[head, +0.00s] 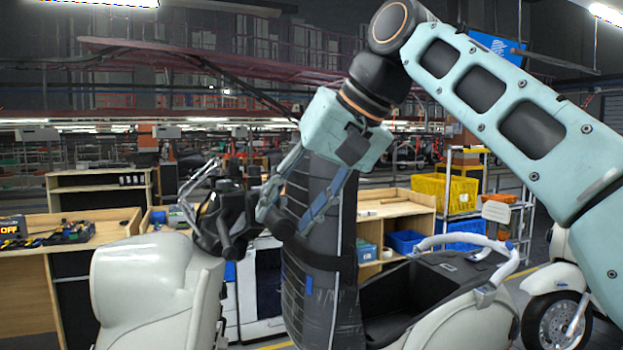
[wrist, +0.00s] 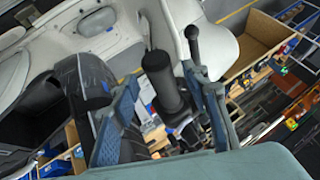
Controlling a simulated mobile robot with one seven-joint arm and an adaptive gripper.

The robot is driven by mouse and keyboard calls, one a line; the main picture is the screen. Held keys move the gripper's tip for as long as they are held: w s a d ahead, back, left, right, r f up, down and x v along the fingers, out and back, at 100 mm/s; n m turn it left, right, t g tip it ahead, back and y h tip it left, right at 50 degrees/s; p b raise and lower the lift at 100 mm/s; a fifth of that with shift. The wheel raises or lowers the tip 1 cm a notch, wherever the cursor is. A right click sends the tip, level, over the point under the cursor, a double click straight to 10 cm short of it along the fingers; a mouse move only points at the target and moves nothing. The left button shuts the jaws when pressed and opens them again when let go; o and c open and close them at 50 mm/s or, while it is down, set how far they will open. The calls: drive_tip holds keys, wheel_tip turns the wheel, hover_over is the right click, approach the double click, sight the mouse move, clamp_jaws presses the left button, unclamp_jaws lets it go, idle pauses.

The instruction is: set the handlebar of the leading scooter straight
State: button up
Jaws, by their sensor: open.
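The leading scooter (head: 150,285) stands at the left in the head view, with a pale cream body. Its dark handlebar (head: 224,230) rises behind the body, with levers and cables; how far it is turned is hard to tell. My gripper (head: 272,215) is at the right-hand side of the handlebar, its fingers pointing down. In the wrist view my gripper (wrist: 160,85) is open, with a black handlebar grip (wrist: 163,82) between the two fingers and visible gaps beside it. A thin lever (wrist: 192,45) ends in a ball near the right finger. Contact cannot be seen.
Another cream scooter (head: 460,310) is at the lower right, with a further wheel (head: 557,322) beyond. A wooden workbench (head: 75,240) with tools stands at the left. Yellow crates (head: 447,190) are on a rack behind.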

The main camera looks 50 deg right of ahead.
drive_tip(key=v, duration=0.9)
drive_tip(key=shift+s, duration=0.15)
